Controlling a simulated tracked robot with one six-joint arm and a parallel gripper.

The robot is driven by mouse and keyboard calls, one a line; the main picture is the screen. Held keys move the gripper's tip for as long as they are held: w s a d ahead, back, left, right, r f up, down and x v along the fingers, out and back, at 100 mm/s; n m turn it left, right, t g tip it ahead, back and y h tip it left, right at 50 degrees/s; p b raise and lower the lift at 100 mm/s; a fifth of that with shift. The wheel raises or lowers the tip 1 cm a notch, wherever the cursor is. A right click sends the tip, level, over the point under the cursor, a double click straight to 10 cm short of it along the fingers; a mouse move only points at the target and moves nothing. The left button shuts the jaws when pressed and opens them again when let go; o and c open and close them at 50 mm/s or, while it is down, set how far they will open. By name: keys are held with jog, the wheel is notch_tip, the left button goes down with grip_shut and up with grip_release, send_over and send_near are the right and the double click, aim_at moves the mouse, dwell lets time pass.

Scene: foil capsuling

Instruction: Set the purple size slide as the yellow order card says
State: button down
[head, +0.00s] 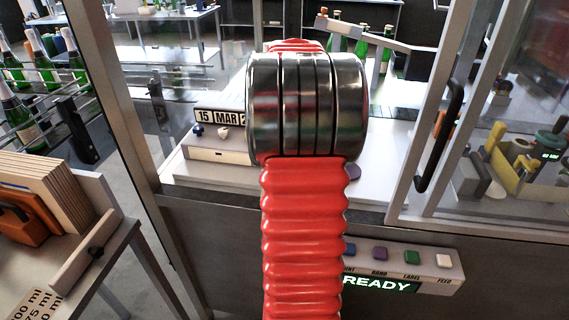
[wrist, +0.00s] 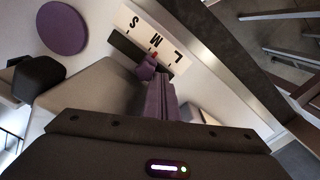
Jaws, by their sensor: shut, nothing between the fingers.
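The purple size slide (wrist: 147,69) sits in a dark slot on a white plate (wrist: 128,18) lettered S, M, L in the wrist view. Its small red mark shows near M, slightly towards the L side; the slanted view leaves its exact setting unclear. My gripper (wrist: 160,85) is shut and empty, its narrow fingers close together with their tips right at the slide. I cannot tell whether they touch it. In the head view my arm hides the gripper and slide. I cannot make out a yellow order card with certainty in either view.
A purple disc (wrist: 62,28) and a black rounded part (wrist: 38,79) lie left of the slide. In the head view a date block (head: 219,117) stands on the white bench, a row of buttons (head: 412,257) sits in front, and a door frame (head: 428,170) rises at right.

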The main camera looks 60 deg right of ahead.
jog(key=shift+s+d, duration=0.1)
jog(key=shift+s, duration=0.2)
jog(key=shift+s+d, duration=0.15)
jog(key=shift+s, duration=0.15)
jog(key=shift+s+d, duration=0.15)
jog(key=shift+s, duration=0.15)
jog(key=shift+s+d, duration=0.15)
jog(key=shift+s, duration=0.2)
jog(key=shift+s+d, duration=0.25)
jog(key=shift+s, duration=0.4)
jog(key=shift+s+d, duration=0.15)
jog(key=shift+s, duration=0.15)
jog(key=shift+s+d, duration=0.1)
jog(key=shift+s, duration=0.2)
jog(key=shift+w+a+r, duration=0.1)
jog(key=shift+w+r, duration=0.1)
jog(key=shift+r, duration=0.95)
jog(key=shift+w+a+r, duration=0.1)
jog(key=shift+w+r, duration=0.1)
jog(key=shift+r, duration=1)
jog(key=shift+w+a+r, duration=0.1)
jog(key=shift+w+r, duration=0.1)
jog(key=shift+r, duration=0.95)
